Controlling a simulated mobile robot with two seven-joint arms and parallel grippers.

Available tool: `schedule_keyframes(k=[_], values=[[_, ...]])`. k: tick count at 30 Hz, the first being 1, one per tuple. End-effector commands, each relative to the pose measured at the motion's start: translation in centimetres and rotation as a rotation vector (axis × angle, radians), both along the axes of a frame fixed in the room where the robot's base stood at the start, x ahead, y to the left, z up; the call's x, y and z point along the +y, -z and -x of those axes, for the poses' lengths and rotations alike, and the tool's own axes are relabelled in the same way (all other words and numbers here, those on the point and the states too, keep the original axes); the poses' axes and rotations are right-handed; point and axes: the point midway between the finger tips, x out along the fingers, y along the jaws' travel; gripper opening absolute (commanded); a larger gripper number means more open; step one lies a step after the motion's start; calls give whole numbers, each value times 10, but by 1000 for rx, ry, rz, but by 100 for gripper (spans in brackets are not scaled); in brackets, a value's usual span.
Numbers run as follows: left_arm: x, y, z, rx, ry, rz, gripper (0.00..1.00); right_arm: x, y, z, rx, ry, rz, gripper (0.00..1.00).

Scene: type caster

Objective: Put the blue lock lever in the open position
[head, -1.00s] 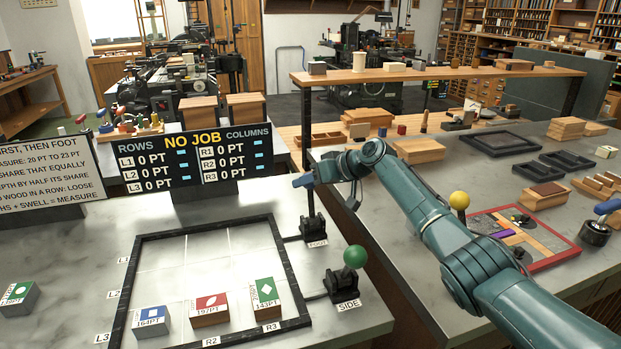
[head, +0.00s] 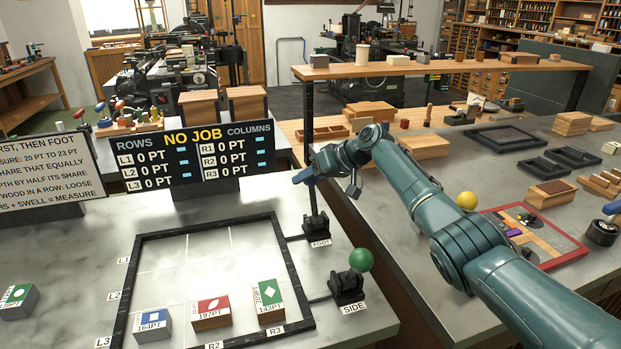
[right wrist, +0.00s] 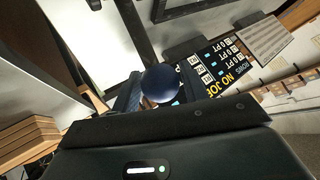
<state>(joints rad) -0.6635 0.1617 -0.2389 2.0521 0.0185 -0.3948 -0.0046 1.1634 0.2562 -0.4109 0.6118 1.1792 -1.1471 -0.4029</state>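The FOOT lever (head: 314,208) stands upright on a small black base at the right of the framed bed. In the head view its top is hidden by my right gripper (head: 304,177), which is at the lever's upper end. In the right wrist view a dark blue ball knob (right wrist: 160,85) lies between the dark blue fingers of my right gripper (right wrist: 160,92). Whether the fingers press on the knob is hidden. My left gripper is not in view. The frames show no mark for the lever's open position.
The SIDE lever (head: 361,260) has a green ball and stands in front of the FOOT lever. The black frame (head: 293,262) holds several labelled blocks. A NO JOB display (head: 192,156) stands behind it. A yellow ball (head: 467,200) is beside my right arm.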

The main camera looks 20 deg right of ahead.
Motion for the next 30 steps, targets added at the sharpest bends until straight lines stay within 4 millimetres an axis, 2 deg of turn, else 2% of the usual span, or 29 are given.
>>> schedule_keyframes(k=[5, 17, 22, 30], values=[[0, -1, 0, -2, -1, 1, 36, 0, 1, 1, 2, -2, 1, 58], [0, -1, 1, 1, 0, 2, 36, -6, -5, 5, 3, -4, 1, 58], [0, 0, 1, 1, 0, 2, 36, -22, -20, 18, 0, -2, 3, 58], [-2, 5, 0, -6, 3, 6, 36, -58, -58, 48, -1, -1, 2, 58]])
